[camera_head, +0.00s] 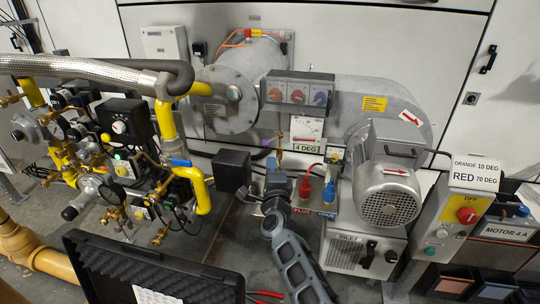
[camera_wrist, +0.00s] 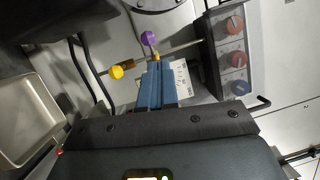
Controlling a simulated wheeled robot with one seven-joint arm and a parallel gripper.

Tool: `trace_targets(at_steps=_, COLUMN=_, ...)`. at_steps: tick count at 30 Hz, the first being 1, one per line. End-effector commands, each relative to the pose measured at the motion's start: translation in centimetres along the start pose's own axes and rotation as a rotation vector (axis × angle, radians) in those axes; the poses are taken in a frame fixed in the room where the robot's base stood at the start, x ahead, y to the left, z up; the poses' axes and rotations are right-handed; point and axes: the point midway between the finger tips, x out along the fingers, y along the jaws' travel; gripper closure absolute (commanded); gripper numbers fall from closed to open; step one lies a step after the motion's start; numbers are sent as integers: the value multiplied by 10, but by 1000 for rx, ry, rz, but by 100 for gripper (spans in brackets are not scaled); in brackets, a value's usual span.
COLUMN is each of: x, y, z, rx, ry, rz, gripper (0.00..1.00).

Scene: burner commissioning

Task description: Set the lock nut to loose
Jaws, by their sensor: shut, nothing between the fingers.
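I cannot clearly make out which part is the lock nut. In the wrist view a thin rod linkage carries a purple knob (camera_wrist: 148,38) and a yellow knob (camera_wrist: 117,72). A small brass piece (camera_wrist: 155,56) sits on the rod just beyond my fingertips. My gripper (camera_wrist: 156,66) has its blue fingers shut with nothing between them, and their tips end close to the brass piece; I cannot tell whether they touch.
A switch box (camera_head: 297,92) with red and blue knobs is above the dial. The blower motor (camera_head: 388,195) stands to the right. Red and blue terminals (camera_head: 305,187) stand close right of my gripper. Yellow gas piping (camera_head: 190,170) and an open black case (camera_head: 150,270) are left.

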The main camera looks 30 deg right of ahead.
Motion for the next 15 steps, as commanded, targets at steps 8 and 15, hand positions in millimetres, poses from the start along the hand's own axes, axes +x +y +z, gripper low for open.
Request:
trace_targets(at_steps=8, x=2, y=-34, z=-48, rx=-68, ry=-255, rz=156, gripper=100)
trace_targets(at_steps=15, x=-24, y=-41, z=-62, rx=-111, ry=-381, rz=296, gripper=100)
